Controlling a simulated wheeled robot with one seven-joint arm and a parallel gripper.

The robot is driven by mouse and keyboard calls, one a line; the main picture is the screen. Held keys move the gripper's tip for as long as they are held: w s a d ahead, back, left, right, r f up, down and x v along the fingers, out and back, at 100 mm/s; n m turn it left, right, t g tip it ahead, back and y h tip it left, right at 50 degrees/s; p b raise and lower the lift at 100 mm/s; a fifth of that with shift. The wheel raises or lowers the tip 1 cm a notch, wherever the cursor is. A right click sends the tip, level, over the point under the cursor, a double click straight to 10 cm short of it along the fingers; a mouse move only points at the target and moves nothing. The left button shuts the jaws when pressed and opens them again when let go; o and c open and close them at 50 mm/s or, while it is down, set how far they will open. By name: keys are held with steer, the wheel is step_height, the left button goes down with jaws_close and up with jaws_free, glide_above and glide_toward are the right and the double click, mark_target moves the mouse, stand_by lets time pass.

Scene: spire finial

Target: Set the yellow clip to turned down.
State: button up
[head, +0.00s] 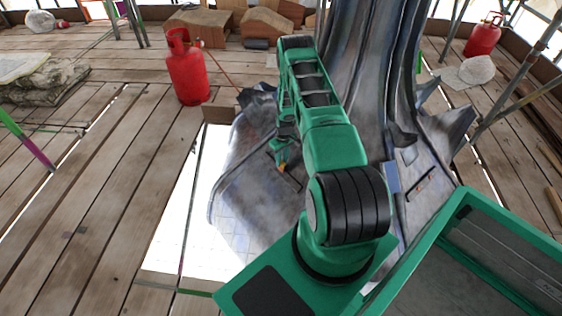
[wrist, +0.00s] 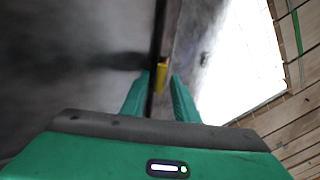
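The yellow clip (wrist: 162,75) shows in the wrist view as a small upright yellow piece beside a dark narrow seam in the grey metal. My gripper (wrist: 159,77) is open, with one green fingertip on each side of the clip. Gaps show between the fingers and the clip, and I cannot tell whether either touches it. In the head view my gripper (head: 281,156) is low over the grey metal sheet, left of my arm. A small orange-yellow spot shows just below it, too small to make out which way the clip is turned.
The grey metal spire (head: 365,70) rises behind my arm. A bright opening (head: 185,225) lies in the plank floor on the left. A red gas cylinder (head: 187,68) stands at the back left, another (head: 483,37) at the back right. A green-edged bin (head: 465,208) is at lower right.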

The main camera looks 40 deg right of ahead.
jaws_close()
steer(key=shift+d+f+y, duration=0.1)
steer(key=shift+d+y, duration=0.35)
steer(key=shift+y, duration=0.35)
steer(key=shift+o, duration=1.3)
jaws_free()
step_height(320, 180, up, 11)
steer(key=d, duration=0.2)
steer(key=shift+f, duration=0.2)
steer(key=shift+o, duration=0.2)
